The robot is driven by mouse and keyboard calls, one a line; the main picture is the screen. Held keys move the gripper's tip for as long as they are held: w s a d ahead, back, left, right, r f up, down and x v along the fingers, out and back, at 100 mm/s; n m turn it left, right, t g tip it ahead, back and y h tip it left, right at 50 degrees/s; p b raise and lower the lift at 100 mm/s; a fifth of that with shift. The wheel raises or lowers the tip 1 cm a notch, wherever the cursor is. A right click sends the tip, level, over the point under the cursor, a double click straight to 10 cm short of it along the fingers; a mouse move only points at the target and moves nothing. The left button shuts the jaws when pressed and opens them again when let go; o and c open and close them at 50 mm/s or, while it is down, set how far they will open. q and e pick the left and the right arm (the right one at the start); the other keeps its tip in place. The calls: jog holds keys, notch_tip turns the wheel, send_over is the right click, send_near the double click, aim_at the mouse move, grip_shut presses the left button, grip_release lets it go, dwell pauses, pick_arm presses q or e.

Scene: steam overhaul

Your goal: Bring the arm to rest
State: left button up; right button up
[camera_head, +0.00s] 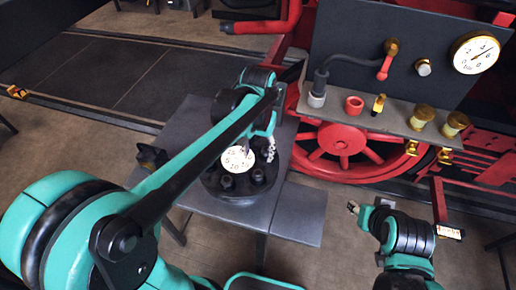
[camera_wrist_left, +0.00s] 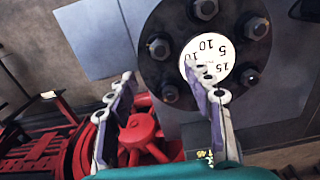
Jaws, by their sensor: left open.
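My left arm reaches in from the left to a grey stand. My left gripper (camera_head: 268,150) is beside and above a dark round flange (camera_head: 240,193) with several nuts on the stand. In the left wrist view its two fingers are spread apart (camera_wrist_left: 165,80), with nothing held between them. A white numbered dial (camera_wrist_left: 213,50) lies over the flange's middle, partly behind one finger; it also shows in the head view (camera_head: 236,168). My right gripper (camera_head: 354,209) is at the lower right, apart from the stand; its fingers are too small to judge.
A grey stand (camera_head: 298,213) bears the flange. Behind it is a red-wheeled engine (camera_head: 340,140) with a dark panel (camera_head: 350,35), a gauge (camera_head: 475,53) and a shelf of fittings (camera_head: 390,122). A small dark object (camera_head: 150,156) sits at the stand's left.

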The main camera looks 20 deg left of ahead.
pick_arm(q)
jog(key=shift+r, duration=0.55)
jog(key=s+a+f+t+b, duration=0.1)
jog(key=s+a+f+t, duration=0.1)
jog(key=s, duration=0.3)
jog(key=s+a+f+t+b, duration=0.2)
jog(key=s+t, duration=0.3)
jog(key=shift+s+a+f+n, duration=0.3)
jog(key=shift+a, duration=0.05)
